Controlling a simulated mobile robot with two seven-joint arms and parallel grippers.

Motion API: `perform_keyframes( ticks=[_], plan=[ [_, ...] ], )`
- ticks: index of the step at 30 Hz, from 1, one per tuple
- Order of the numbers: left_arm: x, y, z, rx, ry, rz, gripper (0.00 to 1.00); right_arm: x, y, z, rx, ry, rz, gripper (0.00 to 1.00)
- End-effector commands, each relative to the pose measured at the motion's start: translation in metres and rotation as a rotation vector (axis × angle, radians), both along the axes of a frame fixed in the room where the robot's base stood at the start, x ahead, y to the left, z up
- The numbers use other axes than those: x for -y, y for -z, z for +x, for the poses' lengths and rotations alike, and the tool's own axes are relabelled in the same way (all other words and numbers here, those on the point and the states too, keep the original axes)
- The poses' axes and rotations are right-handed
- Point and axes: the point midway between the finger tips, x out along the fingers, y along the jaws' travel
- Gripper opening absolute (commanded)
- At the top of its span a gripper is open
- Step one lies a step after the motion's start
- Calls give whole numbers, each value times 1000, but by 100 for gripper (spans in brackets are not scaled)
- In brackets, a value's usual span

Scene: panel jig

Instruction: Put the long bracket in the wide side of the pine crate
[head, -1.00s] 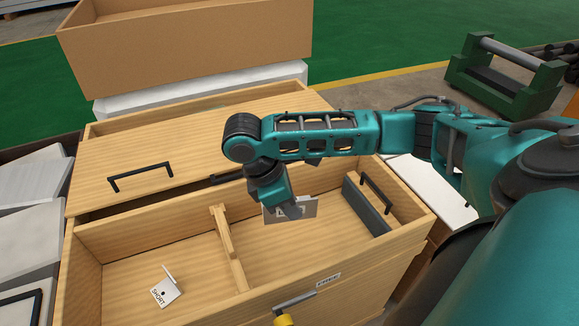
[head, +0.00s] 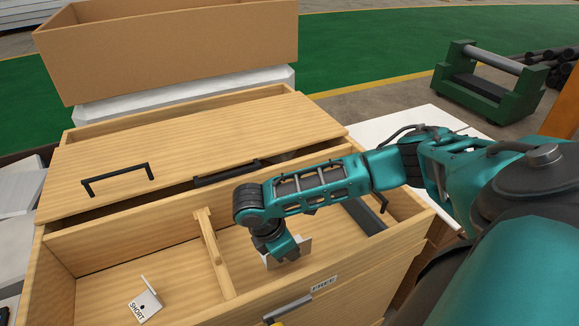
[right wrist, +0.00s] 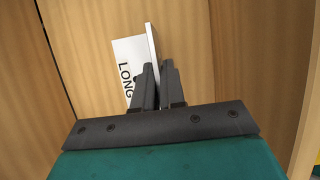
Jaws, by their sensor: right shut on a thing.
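The long bracket, a pale L-shaped plate (head: 303,245), is in the right-hand, wider side of the pine crate (head: 385,238). In the right wrist view the plate (right wrist: 128,58) shows the word LONG. My right gripper (head: 284,252) reaches down into that side, and in the wrist view its two dark fingers (right wrist: 158,82) are shut on the plate's upright flange. I cannot tell whether the bracket touches the crate floor. A wooden divider (head: 213,250) stands left of the gripper, apart from it. My left gripper is not in view.
A bracket marked SHORT (head: 145,306) lies in the crate's left side. A dark grey bar (head: 364,216) lies at the right end of the wide side. A wooden lid-like panel (head: 190,145) with a black handle (head: 116,178) is behind. A cardboard box (head: 165,50) stands farther back.

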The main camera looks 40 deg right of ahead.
Motion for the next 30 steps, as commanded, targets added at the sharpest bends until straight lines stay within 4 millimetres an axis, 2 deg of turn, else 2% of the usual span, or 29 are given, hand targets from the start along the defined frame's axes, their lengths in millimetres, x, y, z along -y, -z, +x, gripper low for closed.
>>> perform_keyframes(
  ticks=[10,21,22,30],
  plan=[
    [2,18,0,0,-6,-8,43,0,43,0,-1,0,-1,0],
    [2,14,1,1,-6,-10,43,0,46,0,0,0,-1,0],
    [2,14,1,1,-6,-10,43,0,46,0,-1,0,-1,11],
    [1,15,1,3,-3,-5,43,0,46,0,0,0,0,35]
  ],
)
